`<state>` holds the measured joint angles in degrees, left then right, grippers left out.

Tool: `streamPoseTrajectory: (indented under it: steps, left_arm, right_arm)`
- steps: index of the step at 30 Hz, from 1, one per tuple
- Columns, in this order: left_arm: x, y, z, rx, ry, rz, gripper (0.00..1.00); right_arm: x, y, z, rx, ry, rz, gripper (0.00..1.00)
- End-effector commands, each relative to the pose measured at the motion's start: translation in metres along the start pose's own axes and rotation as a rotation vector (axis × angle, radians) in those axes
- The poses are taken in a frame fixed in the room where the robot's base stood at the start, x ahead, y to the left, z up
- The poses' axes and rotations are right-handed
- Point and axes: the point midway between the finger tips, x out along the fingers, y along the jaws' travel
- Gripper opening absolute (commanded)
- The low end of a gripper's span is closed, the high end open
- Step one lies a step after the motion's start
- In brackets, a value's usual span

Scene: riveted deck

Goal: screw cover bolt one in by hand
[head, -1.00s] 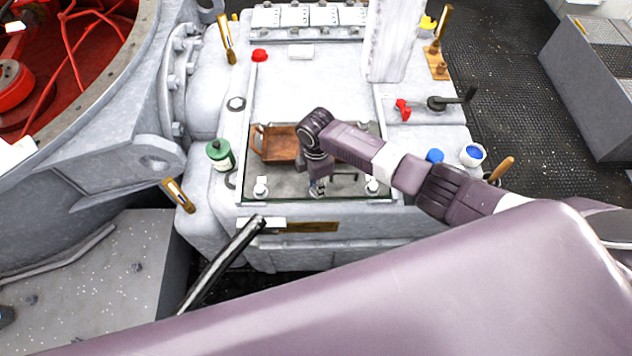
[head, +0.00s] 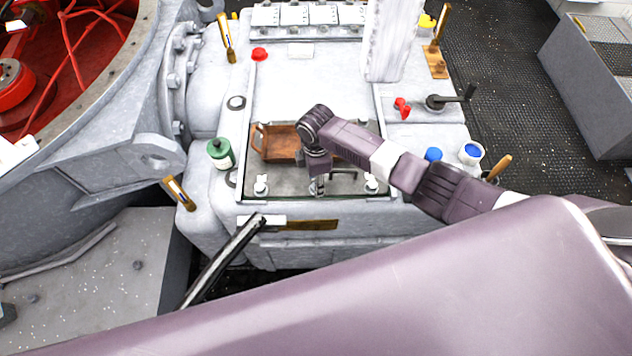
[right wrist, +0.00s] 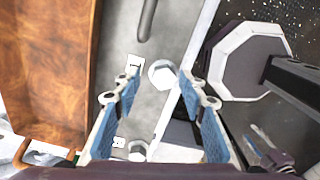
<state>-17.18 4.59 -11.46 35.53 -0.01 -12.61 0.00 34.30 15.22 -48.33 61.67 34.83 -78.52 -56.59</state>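The dark cover plate (head: 290,184) lies on top of the pale housing, with white-based bolts at its front left (head: 261,186) and front right (head: 371,182). My right gripper (head: 319,186) hangs over the plate's front part, between these bolts. In the right wrist view its blue-padded fingers (right wrist: 158,100) are apart with nothing clasped. A hex bolt head (right wrist: 162,73) shows just beyond the fingertips, beside a small label marked 1 (right wrist: 134,63). Another hex head (right wrist: 137,150) shows lower, beside a second label (right wrist: 118,142). My left gripper is out of view.
A brown wooden tray (head: 281,135) stands on the plate, left of my right gripper. A green bottle (head: 220,154) stands left of the plate. A blue-topped white cup (head: 471,154) and a red knob (head: 402,106) are at the right.

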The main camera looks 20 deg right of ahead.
Motion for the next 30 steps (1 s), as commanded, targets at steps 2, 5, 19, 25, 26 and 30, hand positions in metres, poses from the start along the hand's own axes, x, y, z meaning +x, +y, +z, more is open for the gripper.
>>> streamPoseTrajectory:
  steps: [2, 5, 19, 25, 26, 30]
  left_arm:
    - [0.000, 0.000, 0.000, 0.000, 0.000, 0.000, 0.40]
    - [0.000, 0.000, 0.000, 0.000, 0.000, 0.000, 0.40]
    - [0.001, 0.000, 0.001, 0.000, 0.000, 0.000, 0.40]
    - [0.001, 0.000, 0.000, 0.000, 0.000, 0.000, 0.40]
    - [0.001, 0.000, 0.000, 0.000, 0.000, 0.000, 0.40]
    - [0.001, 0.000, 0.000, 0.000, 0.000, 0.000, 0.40]
  right_arm:
    - [0.002, -0.002, 0.000, -0.001, 0.000, -0.004, 0.40]
    - [0.002, -0.003, 0.000, -0.001, 0.000, -0.006, 0.40]
    - [-0.046, -0.002, 0.000, -0.002, 0.001, -0.002, 0.40]
    - [-0.088, -0.001, 0.001, -0.001, 0.000, -0.002, 0.40]
    - [-0.093, -0.001, 0.000, -0.001, 0.001, -0.001, 0.40]
    - [-0.110, -0.002, 0.000, -0.001, 0.001, -0.004, 0.40]
